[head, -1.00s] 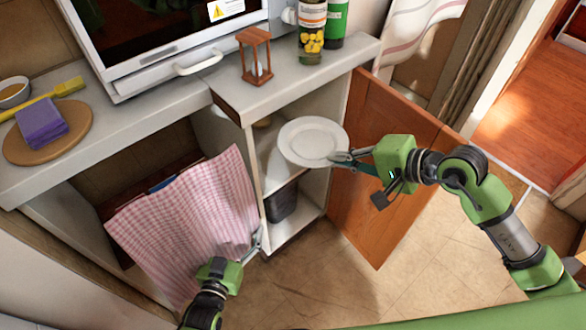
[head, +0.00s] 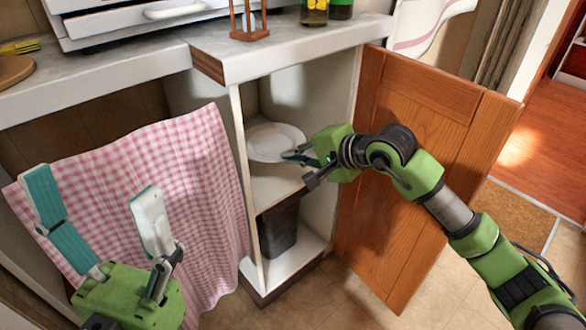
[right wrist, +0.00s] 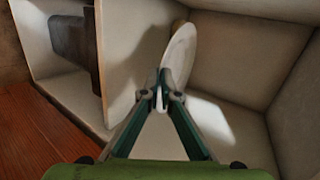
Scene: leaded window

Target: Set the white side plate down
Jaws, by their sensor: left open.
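The white side plate (head: 275,142) is inside the open cabinet, roughly level at the upper shelf (head: 272,188). I cannot tell whether its underside touches the shelf. My right gripper (head: 300,155) reaches in from the right and is shut on the plate's near rim. In the right wrist view the plate (right wrist: 181,55) shows nearly edge-on, with its rim between the fingertips (right wrist: 160,97). My left gripper (head: 95,188) is open and empty at the lower left, in front of the checked cloth.
The orange-brown cabinet door (head: 410,165) stands open close to my right arm. A dark bin (head: 278,225) stands in the lower compartment. A pink checked cloth (head: 180,170) hangs left of the cabinet. The counter (head: 290,55) overhangs the opening, with a wooden hourglass-like stand (head: 249,33) on it.

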